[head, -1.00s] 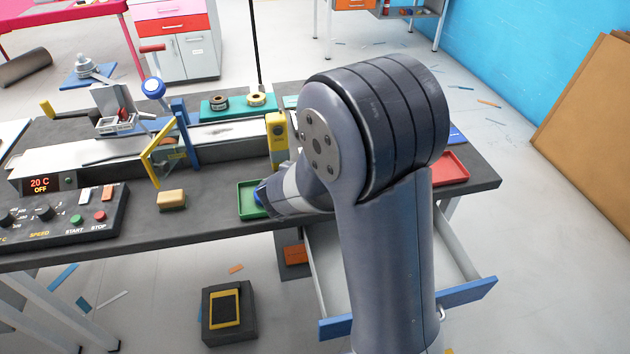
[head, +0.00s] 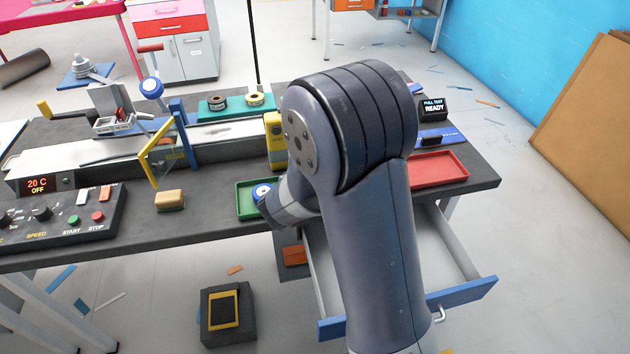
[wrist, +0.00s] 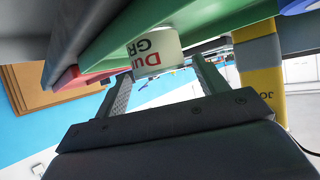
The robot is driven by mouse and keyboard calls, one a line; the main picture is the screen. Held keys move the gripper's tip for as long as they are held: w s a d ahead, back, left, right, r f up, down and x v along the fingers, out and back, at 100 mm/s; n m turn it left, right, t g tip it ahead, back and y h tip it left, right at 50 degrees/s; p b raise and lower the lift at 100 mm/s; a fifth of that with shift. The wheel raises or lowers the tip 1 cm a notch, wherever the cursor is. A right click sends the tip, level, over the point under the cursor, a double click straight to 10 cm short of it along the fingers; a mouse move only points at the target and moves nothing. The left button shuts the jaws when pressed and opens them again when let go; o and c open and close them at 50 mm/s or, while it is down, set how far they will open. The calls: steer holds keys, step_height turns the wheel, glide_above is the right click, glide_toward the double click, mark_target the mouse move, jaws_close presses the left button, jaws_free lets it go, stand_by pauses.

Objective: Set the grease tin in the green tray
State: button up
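The grease tin (head: 262,191), with a blue and white round top, stands in the green tray (head: 243,208) on the bench. In the wrist view the tin (wrist: 158,52) shows a white label with red and dark letters, just beyond my fingertips. My gripper (wrist: 163,68) is open, its two fingers spread with a gap around the tin's width. In the head view my wrist is beside the tin on its right, and my arm hides the fingers and part of the tray. The green tray (wrist: 220,15) also shows in the wrist view.
A yellow post-like device (head: 275,140) stands right behind the tray. A red tray (head: 440,168) is to the right. A drawer (head: 455,292) hangs open below the bench front.

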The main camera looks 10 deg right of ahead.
steer(key=shift+o, duration=0.5)
steer(key=shift+r+p, duration=0.2)
steer(key=shift+p, duration=0.1)
steer(key=shift+s+a+r, duration=0.1)
steer(key=shift+s+a, duration=0.05)
steer(key=b+v, duration=0.2)
steer(key=v, duration=0.9)
steer(key=shift+s, duration=0.25)
steer(key=shift+r, duration=0.1)
steer(key=shift+a, duration=0.1)
